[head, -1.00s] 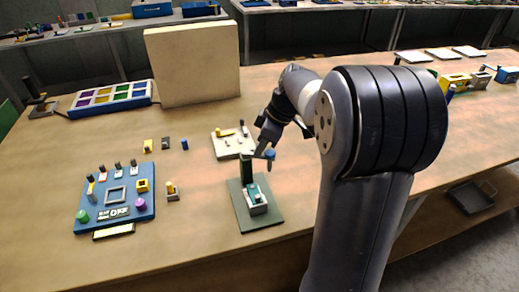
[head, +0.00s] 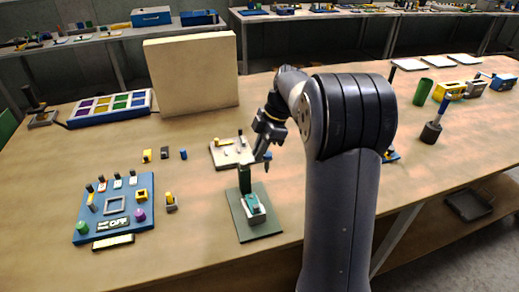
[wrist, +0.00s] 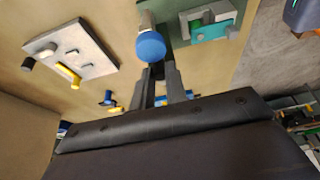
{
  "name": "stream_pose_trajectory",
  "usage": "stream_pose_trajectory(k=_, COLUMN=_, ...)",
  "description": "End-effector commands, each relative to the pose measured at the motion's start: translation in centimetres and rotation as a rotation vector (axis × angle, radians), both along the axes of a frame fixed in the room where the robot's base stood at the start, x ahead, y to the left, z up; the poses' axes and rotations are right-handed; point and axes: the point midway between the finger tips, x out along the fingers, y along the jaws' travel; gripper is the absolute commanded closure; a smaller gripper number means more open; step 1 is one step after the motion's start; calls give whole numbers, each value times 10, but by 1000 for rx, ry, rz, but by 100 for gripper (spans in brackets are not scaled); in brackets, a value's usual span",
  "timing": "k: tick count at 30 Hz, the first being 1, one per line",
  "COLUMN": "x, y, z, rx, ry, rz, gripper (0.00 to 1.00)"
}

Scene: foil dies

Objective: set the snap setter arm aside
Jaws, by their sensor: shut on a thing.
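The snap setter stands near the front of the bench. My fingers (wrist: 160,80) partly hide the grip. I cannot tell whether the arm still touches the post.
A pale tray (head: 222,161) with small parts lies just behind the snap setter. A blue board (head: 88,226) with knobs and small blocks lies to the left. A tall cream panel (head: 192,72) and a colored-compartment tray (head: 108,108) stand behind.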

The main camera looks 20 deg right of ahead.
Motion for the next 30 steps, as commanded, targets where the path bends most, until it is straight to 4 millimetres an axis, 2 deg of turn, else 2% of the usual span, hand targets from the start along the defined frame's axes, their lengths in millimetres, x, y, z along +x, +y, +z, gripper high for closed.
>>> stream_pose_trajectory(k=10, x=1, y=0, z=0, rx=-1, ry=-3, rz=3, gripper=100)
stream_pose_trajectory(k=11, x=1, y=0, z=0, rx=-1, ry=-3, rz=3, gripper=85)
stream_pose_trajectory(k=18, x=1, y=0, z=0, rx=-1, ry=-2, rz=2, gripper=65)
stream_pose_trajectory(k=26, x=1, y=0, z=1, rx=0, ry=-2, rz=1, gripper=64)
stream_pose_trajectory(k=30, x=1, y=-5, z=13, rx=-1, ry=-4, rz=1, gripper=64)
